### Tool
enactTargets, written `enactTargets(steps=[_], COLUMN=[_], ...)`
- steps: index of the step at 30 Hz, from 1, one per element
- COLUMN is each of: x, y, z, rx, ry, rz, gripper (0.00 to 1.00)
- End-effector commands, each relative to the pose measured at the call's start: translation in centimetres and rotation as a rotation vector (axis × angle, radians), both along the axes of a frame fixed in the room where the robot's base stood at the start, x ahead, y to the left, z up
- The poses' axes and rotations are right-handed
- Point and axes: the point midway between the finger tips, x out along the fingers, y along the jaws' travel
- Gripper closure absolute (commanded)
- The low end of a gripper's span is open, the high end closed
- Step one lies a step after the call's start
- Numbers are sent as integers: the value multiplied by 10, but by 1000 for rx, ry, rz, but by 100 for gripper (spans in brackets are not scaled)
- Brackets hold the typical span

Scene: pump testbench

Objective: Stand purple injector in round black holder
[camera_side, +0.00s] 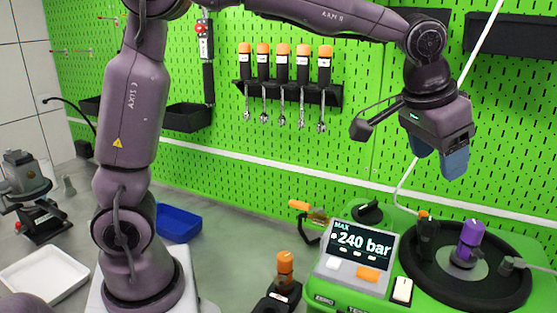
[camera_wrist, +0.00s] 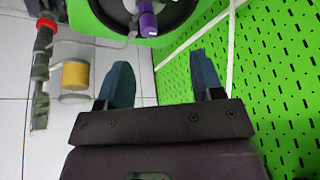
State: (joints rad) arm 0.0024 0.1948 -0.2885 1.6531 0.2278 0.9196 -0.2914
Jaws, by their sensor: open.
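A purple injector (camera_side: 469,238) stands roughly upright on the grey centre disc of a wide round black dish (camera_side: 425,278) on the green pump bench. In the wrist view the injector (camera_wrist: 147,20) shows at the top edge, partly cut off, with part of the black dish (camera_wrist: 178,14) around it. My gripper (camera_side: 440,156) is above the bench, well clear of the injector, with its blue fingers pointing down. In the wrist view my gripper (camera_wrist: 161,76) is open and empty. I cannot tell whether the dish is the round black holder that is named.
A small black part with an orange tip (camera_side: 424,238) stands left of the injector. A display (camera_side: 361,246) reads 240 bar. An orange-topped injector (camera_side: 285,268) stands in a black block. A blue tray (camera_side: 178,222) lies behind my arm.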

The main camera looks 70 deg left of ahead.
Motion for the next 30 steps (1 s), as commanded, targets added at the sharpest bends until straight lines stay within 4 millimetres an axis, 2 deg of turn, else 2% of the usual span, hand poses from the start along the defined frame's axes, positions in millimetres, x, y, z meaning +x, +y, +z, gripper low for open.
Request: enactTargets(steps=[1,3,6,12,15,18,21,30], x=[-24,-58,-106,-190,-217,-233,-239,-240], y=[12,29,52,82,88,91,91,91], z=[12,20,24,8,-4,-13,-18,-19], rx=[17,32,39,-2,-28,-47,-56,-56], ry=[-16,-26,-40,-65,-75,-81,-82,-81], rz=[7,18,36,68,73,74,75,73], gripper=[39,39,39,39,39,39,39,39])
